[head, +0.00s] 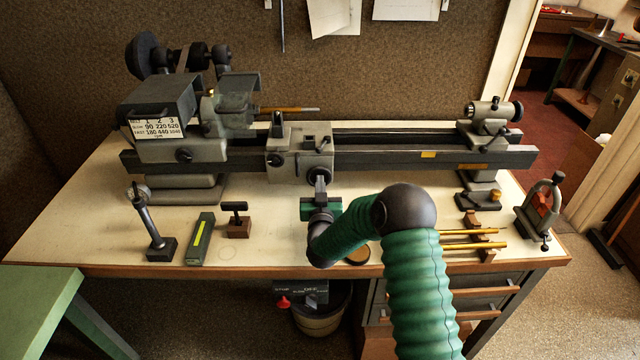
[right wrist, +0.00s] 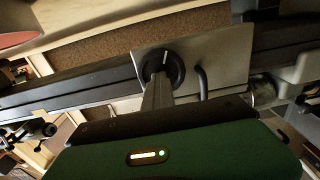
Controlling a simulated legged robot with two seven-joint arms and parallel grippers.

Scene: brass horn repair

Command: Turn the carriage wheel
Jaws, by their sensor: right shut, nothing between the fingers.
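The carriage (head: 300,155) sits on the lathe bed near its middle. Its dark round wheel (head: 318,175) is on the front face, partly hidden by my gripper. In the right wrist view the wheel (right wrist: 151,62) is a black ring with a lighter line near its middle, beside a small curved handle (right wrist: 203,78). My right gripper (head: 320,181) is shut and empty, with its fingertips pointing at the wheel. In the right wrist view the closed fingers (right wrist: 159,82) end at the wheel's lower part. I cannot tell whether they touch it. My left gripper is out of view.
The headstock (head: 180,150) is at the left and the tailstock (head: 488,125) at the right. On the bench stand a post tool (head: 155,240), a green level (head: 200,240), a small dark-handled block (head: 237,225) and brass rods (head: 470,245) on supports.

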